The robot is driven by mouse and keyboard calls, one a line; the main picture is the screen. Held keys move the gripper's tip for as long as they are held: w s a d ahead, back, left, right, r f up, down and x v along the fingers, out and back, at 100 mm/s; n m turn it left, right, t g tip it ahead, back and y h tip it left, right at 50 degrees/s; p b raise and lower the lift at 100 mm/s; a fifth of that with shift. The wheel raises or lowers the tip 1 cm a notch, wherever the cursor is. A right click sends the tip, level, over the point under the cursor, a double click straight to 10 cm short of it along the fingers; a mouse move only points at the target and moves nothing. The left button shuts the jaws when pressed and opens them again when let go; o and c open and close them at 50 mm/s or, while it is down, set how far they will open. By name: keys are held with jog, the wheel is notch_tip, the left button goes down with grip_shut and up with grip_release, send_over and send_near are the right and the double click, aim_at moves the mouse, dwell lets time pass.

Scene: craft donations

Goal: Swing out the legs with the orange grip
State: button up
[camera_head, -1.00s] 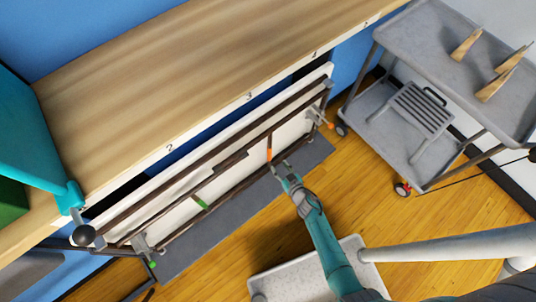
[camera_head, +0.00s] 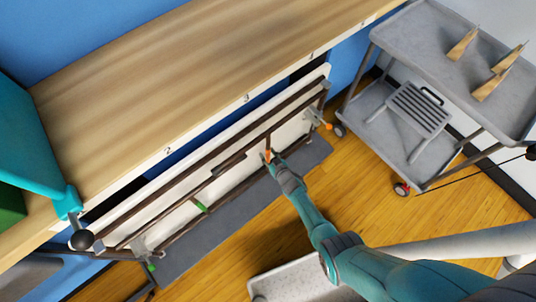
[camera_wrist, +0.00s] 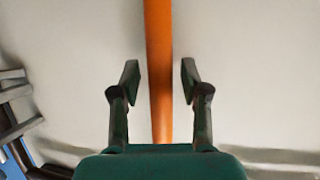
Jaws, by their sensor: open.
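A folded table (camera_head: 235,178) with a white underside leans on its long edge against the wooden counter, its brown leg bars folded flat against it. The orange grip (camera_head: 268,154) is on a short bar right of the middle. In the wrist view the orange grip (camera_wrist: 159,60) runs upright between the two fingers. My gripper (camera_head: 267,158) is at the orange grip; in the wrist view my gripper (camera_wrist: 160,82) is open, with a gap on each side of the grip. A green grip (camera_head: 200,206) marks another bar to the left. My gripper partly hides the orange grip in the head view.
The wooden counter (camera_head: 200,75) runs above the table. A grey cart (camera_head: 430,50) with wooden wedges stands at the right. A grey mat (camera_head: 215,240) lies below the table, with wooden floor (camera_head: 350,190) around it. A teal post with a black knob (camera_head: 82,239) is at the left.

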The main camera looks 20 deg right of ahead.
jog(key=shift+w, duration=0.15)
grip_shut()
